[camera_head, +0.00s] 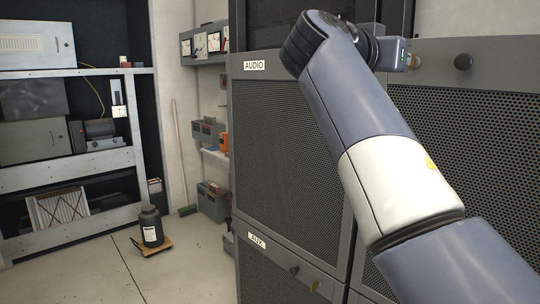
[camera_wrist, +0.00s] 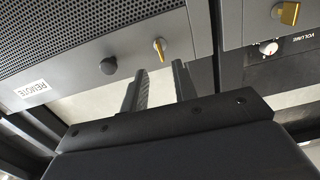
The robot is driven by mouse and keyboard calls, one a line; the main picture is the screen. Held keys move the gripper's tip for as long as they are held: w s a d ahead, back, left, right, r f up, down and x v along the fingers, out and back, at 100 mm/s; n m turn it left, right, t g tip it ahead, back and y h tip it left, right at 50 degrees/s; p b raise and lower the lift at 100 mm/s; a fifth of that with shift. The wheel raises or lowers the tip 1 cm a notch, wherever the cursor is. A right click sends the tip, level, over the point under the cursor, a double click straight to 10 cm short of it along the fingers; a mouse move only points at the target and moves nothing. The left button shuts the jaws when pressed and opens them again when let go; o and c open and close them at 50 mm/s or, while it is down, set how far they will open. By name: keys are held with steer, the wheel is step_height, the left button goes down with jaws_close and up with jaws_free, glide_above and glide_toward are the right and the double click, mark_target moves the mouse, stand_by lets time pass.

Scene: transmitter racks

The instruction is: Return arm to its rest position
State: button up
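My arm (camera_head: 395,185) reaches from the lower right up across the rack fronts in the head view, with its wrist near the top, close to the racks. My gripper's fingers are not clear in the head view. In the wrist view my gripper (camera_wrist: 160,82) has its two dark fingers apart, with nothing between them. Its fingertips are near the lower edge of a perforated panel (camera_wrist: 85,35) with a REMOTE label (camera_wrist: 31,89), a black knob (camera_wrist: 108,65) and a brass latch (camera_wrist: 160,48). I cannot tell whether the fingers touch anything.
The AUDIO rack door (camera_head: 288,150) stands beside my arm, above the AUX panel (camera_head: 285,275). Another perforated panel (camera_head: 480,130) is behind the arm. The floor (camera_head: 185,270) at lower left is mostly clear.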

steer(key=p+x, duration=0.1)
steer(key=x, duration=0.7)
steer(key=shift+a, duration=0.1)
